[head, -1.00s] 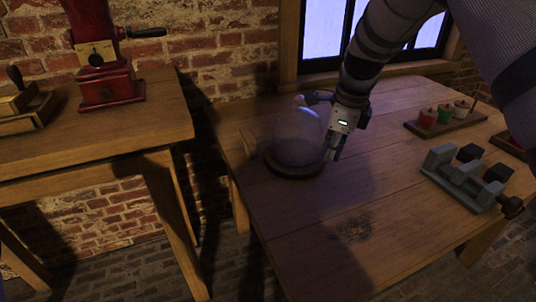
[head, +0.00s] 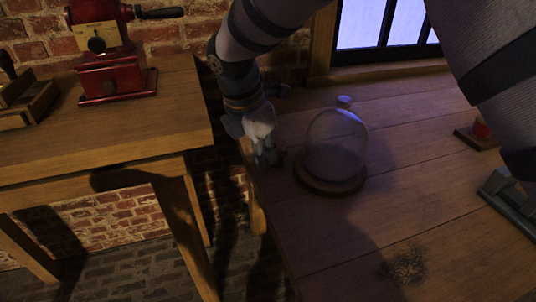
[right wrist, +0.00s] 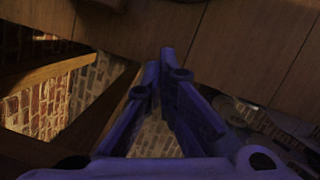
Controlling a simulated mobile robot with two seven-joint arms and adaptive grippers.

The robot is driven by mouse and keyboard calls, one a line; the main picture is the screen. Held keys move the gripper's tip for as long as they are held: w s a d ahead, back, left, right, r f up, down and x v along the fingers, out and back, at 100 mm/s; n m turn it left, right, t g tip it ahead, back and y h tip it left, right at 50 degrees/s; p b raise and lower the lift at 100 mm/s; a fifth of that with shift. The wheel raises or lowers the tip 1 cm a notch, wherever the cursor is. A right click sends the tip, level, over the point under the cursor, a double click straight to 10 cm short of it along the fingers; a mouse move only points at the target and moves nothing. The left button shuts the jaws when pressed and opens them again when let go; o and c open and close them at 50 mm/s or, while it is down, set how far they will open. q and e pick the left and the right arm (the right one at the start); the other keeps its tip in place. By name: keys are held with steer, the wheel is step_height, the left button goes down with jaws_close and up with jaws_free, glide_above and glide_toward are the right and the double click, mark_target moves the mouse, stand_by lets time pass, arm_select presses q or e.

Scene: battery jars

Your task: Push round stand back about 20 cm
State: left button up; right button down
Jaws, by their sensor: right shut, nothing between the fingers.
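The round stand has a dark wooden base (head: 330,185) under a clear glass dome (head: 336,145) with a small knob on top. It stands upright on the right-hand wooden table. My right gripper (head: 270,160) is just left of the stand in the head view, low near the table's left edge, and seems apart from it. Its fingers also show in the right wrist view (right wrist: 165,58), shut and empty, with the tabletop and brickwork beyond. I cannot make out the stand clearly in that view. My left gripper is out of view.
A left-hand table (head: 110,120) bears a red machine (head: 112,78) with a crank and a wooden box (head: 30,100). A gap separates the tables.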

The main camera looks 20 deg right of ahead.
mark_target(299, 167)
steer(key=x, duration=0.8)
steer(key=shift+s+f+b, duration=0.1)
steer(key=shift+b, duration=0.2)
steer(key=d, duration=0.2)
steer(key=shift+w+d+r, duration=0.35)
steer(key=shift+w+r, duration=0.05)
steer(key=shift+w+d, duration=0.2)
steer(key=shift+d, duration=0.35)
steer(key=d, duration=0.2)
steer(key=w+d, duration=0.1)
steer(key=d, duration=0.1)
steer(key=shift+p, duration=0.4)
steer(key=shift+a, duration=0.1)
